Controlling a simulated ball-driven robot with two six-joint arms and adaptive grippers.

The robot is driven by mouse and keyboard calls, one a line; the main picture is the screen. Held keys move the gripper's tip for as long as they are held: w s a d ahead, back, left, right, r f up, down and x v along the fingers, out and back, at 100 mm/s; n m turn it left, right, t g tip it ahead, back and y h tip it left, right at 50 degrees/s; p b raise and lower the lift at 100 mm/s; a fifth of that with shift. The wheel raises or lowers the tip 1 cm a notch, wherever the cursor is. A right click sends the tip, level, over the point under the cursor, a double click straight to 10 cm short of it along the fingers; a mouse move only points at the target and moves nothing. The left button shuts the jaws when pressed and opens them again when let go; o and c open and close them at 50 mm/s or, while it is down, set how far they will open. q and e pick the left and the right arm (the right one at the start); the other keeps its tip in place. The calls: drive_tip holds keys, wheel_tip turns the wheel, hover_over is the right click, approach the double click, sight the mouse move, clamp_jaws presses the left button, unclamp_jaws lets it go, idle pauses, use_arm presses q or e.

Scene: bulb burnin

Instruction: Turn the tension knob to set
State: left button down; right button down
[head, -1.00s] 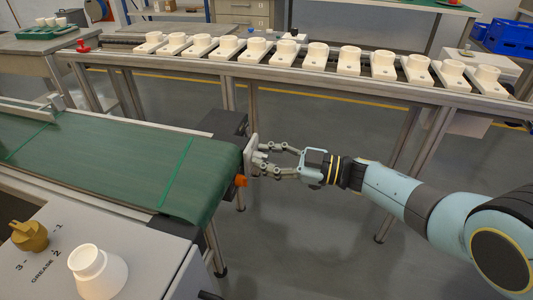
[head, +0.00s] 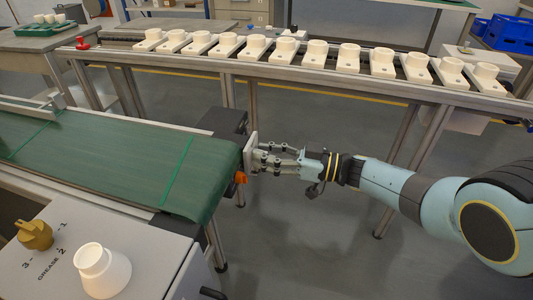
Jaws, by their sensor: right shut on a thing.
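The tension knob (head: 259,157) appears as a small grey piece on the light end plate (head: 249,152) at the right end of the green conveyor belt (head: 120,162). My right gripper (head: 264,157) reaches in from the right and is shut on it. The fingers cover most of the knob, so its pointer and any marks cannot be read. An orange part (head: 240,177) sits just below the plate. My left gripper is not in view.
A grey box (head: 150,255) at front left carries a brass knob (head: 35,235) with "GREASE" numbers and a white cup (head: 102,270). A long rack (head: 290,75) behind holds several white sockets. Open floor lies below my right arm.

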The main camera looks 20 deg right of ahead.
drive_tip(key=shift+f, duration=0.1)
drive_tip(key=c, duration=1.1)
unclamp_jaws()
drive_tip(key=v, duration=1.2)
